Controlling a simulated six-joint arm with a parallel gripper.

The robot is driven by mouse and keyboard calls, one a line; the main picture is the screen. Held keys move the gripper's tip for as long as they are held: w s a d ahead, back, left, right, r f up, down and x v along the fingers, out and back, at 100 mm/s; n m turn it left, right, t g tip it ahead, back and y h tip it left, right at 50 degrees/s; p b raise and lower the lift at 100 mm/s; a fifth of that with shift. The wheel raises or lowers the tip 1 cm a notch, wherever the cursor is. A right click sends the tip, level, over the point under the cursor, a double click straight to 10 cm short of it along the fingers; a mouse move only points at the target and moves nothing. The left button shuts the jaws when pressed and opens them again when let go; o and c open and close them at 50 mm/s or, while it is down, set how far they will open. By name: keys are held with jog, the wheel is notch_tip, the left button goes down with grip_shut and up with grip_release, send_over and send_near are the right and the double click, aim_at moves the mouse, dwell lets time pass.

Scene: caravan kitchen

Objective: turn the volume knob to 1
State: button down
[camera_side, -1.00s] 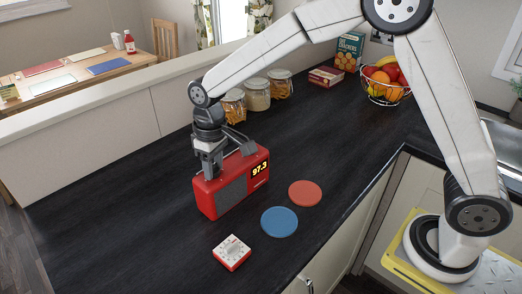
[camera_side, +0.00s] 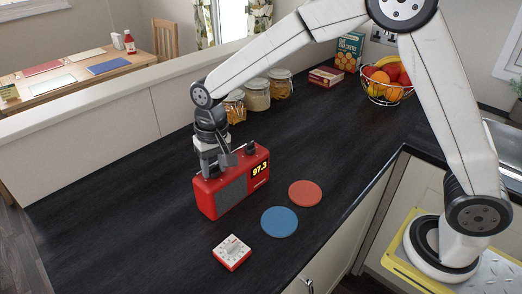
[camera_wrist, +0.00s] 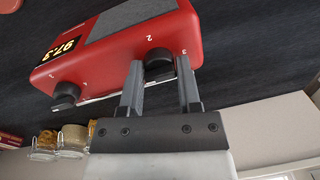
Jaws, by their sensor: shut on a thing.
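A red radio (camera_side: 232,190) with a grey grille and a display reading 97.3 stands on the dark counter. My gripper (camera_side: 210,174) points down at the radio's top, at the end away from the display. In the wrist view my gripper (camera_wrist: 160,63) has one finger on each side of a dark round knob (camera_wrist: 158,68) and is shut on it. The digits 2 and 3 show on the red casing beside this knob; the fingers hide part of the scale. Its pointer is not clear. A second dark knob (camera_wrist: 65,95) stands free near the display end.
A white and red kitchen timer (camera_side: 232,253), a blue disc (camera_side: 279,221) and a terracotta disc (camera_side: 305,193) lie in front of the radio. Several glass jars (camera_side: 256,95) stand behind it by the low wall. A fruit basket (camera_side: 388,82) is at the back right.

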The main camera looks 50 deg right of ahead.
aim_at(217, 164)
jog(key=shift+d+f, duration=0.1)
jog(key=shift+c, duration=1.6)
grip_release()
jog(key=shift+d+r, duration=0.15)
jog(key=shift+r, duration=1.85)
jog(key=shift+d+r, duration=0.1)
jog(key=shift+r, duration=1.85)
jog(key=shift+s, duration=0.1)
jog(key=s+d+f+n+t, duration=0.1)
jog(key=s+d+f, duration=0.4)
jog(key=s+d, duration=0.2)
jog(key=s+d+f+n+t, duration=0.1)
jog(key=s+d+f, duration=0.3)
jog(key=s+d, duration=0.3)
jog(key=s, duration=0.3)
jog(key=shift+d+f+h, duration=0.35)
jog(key=shift+f+h, duration=0.05)
